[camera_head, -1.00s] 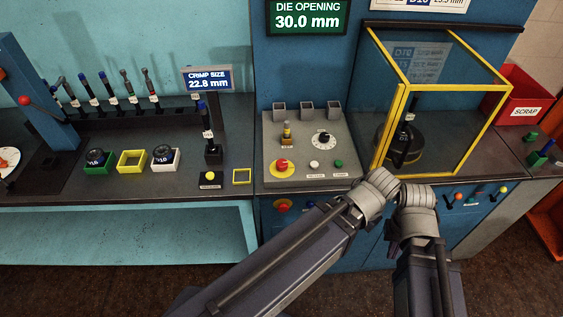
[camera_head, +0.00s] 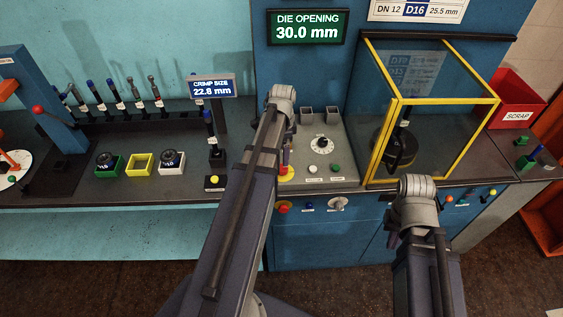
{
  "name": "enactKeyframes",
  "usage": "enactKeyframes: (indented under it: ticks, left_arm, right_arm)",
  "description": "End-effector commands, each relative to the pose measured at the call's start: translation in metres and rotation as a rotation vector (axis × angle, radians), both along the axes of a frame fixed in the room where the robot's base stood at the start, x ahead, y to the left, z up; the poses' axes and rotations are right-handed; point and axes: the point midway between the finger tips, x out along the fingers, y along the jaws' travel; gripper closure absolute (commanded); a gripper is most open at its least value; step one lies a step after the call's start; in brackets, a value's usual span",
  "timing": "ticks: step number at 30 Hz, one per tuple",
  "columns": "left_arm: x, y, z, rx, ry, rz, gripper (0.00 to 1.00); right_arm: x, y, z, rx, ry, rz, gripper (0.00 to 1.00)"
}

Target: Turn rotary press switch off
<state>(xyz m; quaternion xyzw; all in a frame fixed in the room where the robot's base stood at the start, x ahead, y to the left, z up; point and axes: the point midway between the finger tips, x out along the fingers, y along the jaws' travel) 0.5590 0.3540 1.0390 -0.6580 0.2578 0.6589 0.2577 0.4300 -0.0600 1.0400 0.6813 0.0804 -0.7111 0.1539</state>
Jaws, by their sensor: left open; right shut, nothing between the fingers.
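A grey rotary knob (camera_head: 338,203) sits on the blue front panel, right of a red button on yellow. A white round dial (camera_head: 321,145) with a dark centre sits on the grey console above; I cannot tell which of the two is the press switch. My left gripper (camera_head: 282,94) is open, over the console's left back part; its fingers are mostly hidden behind its wrist. My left arm covers the console's left edge. My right gripper (camera_head: 415,190) is shut and empty, in front of the press's front edge, below the yellow-framed guard and right of the knob.
The yellow-framed clear guard (camera_head: 398,130) stands right of the console (camera_head: 345,165). A red scrap bin (camera_head: 517,100) is at the far right. Several small coloured levers sit on the right front panel. Green, yellow and white holders (camera_head: 141,164) stand on the left bench.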

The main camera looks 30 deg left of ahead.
Motion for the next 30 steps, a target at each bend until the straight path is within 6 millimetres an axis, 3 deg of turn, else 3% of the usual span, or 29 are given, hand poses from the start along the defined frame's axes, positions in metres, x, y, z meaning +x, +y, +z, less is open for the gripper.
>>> enactKeyframes:
  ticks: [11, 30]
  left_arm:
    - [0.0, 0.004, -0.008, -0.001, -0.001, -0.007, 0.19]
    - [0.0, 0.003, -0.076, -0.001, -0.001, -0.006, 0.19]
  right_arm:
    - [0.0, 0.0, -0.008, 0.0, 0.0, 0.0, 1.0]
    - [0.0, 0.0, -0.077, 0.0, 0.0, -0.003, 1.0]
